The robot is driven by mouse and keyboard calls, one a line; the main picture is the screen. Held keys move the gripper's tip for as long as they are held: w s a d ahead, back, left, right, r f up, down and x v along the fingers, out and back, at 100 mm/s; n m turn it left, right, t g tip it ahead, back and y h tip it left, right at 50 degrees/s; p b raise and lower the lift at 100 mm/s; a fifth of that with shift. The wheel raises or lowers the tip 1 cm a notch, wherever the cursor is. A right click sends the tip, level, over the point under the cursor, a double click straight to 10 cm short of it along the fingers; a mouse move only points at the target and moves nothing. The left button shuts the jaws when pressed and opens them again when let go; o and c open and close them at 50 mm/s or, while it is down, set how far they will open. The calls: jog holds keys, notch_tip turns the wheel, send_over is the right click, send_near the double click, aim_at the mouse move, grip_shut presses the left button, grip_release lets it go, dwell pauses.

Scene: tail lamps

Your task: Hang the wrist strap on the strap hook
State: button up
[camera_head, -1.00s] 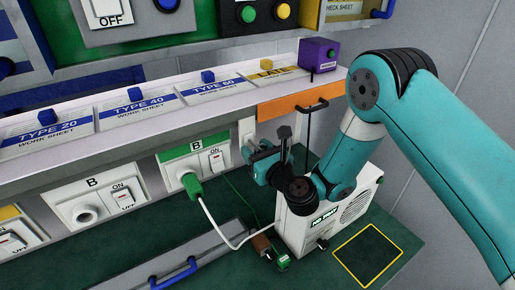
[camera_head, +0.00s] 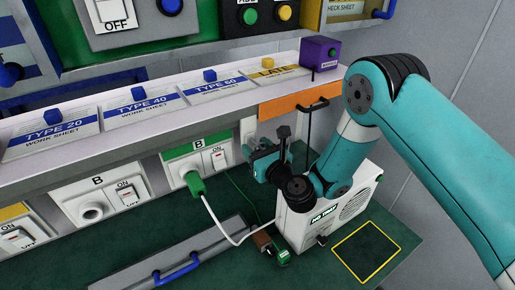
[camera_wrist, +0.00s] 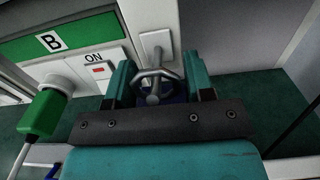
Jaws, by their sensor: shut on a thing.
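The strap hook's white plate (camera_wrist: 155,45) is on the panel ahead, with a grey metal stem reaching down from it in the wrist view. My gripper (camera_head: 258,155) is right in front of it and also shows in the wrist view (camera_wrist: 160,86). Its teal fingers are shut on the wrist strap, of which a grey metal ring (camera_wrist: 140,76) and a dark blue part (camera_wrist: 177,90) show between them. The ring overlaps the hook's stem in the picture. I cannot tell whether the ring is around the hook or only in front of it.
A green plug (camera_head: 194,184) with a white cord sits in a socket left of my gripper. A white box (camera_head: 322,220) stands below my arm, beside a small green connector (camera_head: 283,257). A yellow-outlined square (camera_head: 366,252) on the green bench is empty. A shelf edge (camera_head: 225,115) runs above.

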jog(key=shift+f, duration=0.5)
jog(key=shift+f, duration=0.3)
jog(key=o, duration=1)
jog(key=shift+r, duration=0.1)
jog(key=shift+b, duration=0.35)
